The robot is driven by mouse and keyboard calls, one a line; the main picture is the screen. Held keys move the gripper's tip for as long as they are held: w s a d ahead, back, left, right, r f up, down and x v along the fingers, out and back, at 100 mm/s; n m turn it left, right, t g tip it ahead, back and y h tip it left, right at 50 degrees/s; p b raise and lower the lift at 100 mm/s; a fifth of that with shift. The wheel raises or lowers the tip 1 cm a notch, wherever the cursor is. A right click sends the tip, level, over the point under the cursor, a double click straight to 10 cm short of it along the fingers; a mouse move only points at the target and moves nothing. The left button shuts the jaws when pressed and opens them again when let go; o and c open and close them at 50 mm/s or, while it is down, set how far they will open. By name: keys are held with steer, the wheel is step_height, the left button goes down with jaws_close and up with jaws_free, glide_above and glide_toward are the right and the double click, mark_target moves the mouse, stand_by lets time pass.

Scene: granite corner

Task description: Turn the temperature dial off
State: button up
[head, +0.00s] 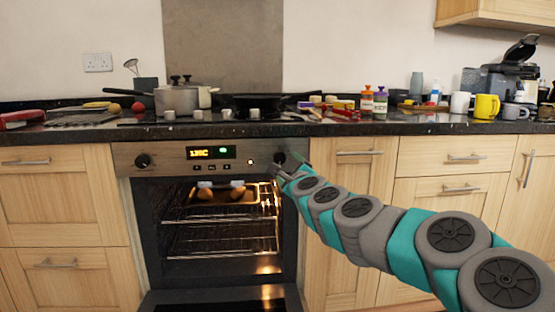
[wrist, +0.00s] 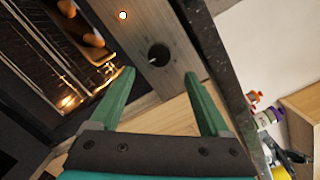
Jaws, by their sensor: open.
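The oven's control panel (head: 172,153) has a lit display and two dark round dials. The left dial (head: 143,161) stands clear of my arm. The right dial (head: 280,158) is beside my gripper (head: 274,168) in the head view. In the wrist view that dial (wrist: 158,55) shows a pale mark and lies ahead of, and between, the two green fingers. My gripper (wrist: 160,82) is open with nothing between its fingertips. Which dial sets the temperature cannot be read. A small round light (wrist: 123,15) glows on the panel.
The oven door (head: 222,300) hangs open below, and a tray with brown food (head: 222,196) sits on a rack inside. The dark worktop edge (head: 330,129) runs just above the panel, crowded with pots and mugs.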

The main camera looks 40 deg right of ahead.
mark_target(280, 159)
steer(key=shift+x, duration=3.55)
steer(key=shift+a, duration=0.1)
steer(key=shift+c, duration=0.2)
jaws_close()
